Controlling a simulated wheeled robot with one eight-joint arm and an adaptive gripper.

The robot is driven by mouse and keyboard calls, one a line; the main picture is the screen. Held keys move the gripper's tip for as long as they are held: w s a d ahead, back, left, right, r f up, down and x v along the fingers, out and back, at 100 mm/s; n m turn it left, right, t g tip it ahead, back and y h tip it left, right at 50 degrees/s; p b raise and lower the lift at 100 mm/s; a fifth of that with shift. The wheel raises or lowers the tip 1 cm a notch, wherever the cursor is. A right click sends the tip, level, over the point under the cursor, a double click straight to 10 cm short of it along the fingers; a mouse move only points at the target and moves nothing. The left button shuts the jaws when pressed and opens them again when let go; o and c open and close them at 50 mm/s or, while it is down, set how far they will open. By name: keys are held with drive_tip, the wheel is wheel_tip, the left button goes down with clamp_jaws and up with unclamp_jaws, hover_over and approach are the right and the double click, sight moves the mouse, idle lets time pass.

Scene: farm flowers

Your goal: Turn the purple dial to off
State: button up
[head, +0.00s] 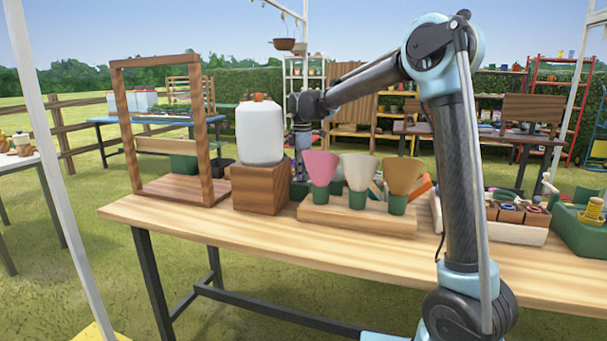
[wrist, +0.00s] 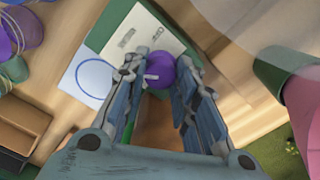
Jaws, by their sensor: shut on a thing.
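The purple dial (wrist: 165,69) shows in the wrist view between the tips of my gripper (wrist: 160,68), against the right finger. A small white pointer mark is on the dial's left side. My gripper is shut on the dial. A white plate with small dark markings (wrist: 130,38) lies beside the dial on a green base (wrist: 100,32); the markings are too small to read. In the head view the dial is hidden behind the things on the table, and only the upper part of my wrist shows there.
Pink (head: 321,166), white and tan cones in green pots stand on a wooden block at the table's front. A white jug (head: 259,132) on a wooden block and a wooden frame (head: 127,130) stand left. A blue-ringed card (wrist: 88,78) lies near the dial.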

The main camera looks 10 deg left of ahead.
drive_tip(key=m, duration=0.4)
drive_tip(key=shift+w+m, duration=0.1)
drive_tip(key=shift+m, duration=0.2)
drive_tip(key=m, duration=0.4)
drive_tip(key=shift+m, duration=0.4)
drive_tip(key=shift+w, duration=0.1)
drive_tip(key=o, duration=1.1)
wheel_tip(320, 180, up, 12)
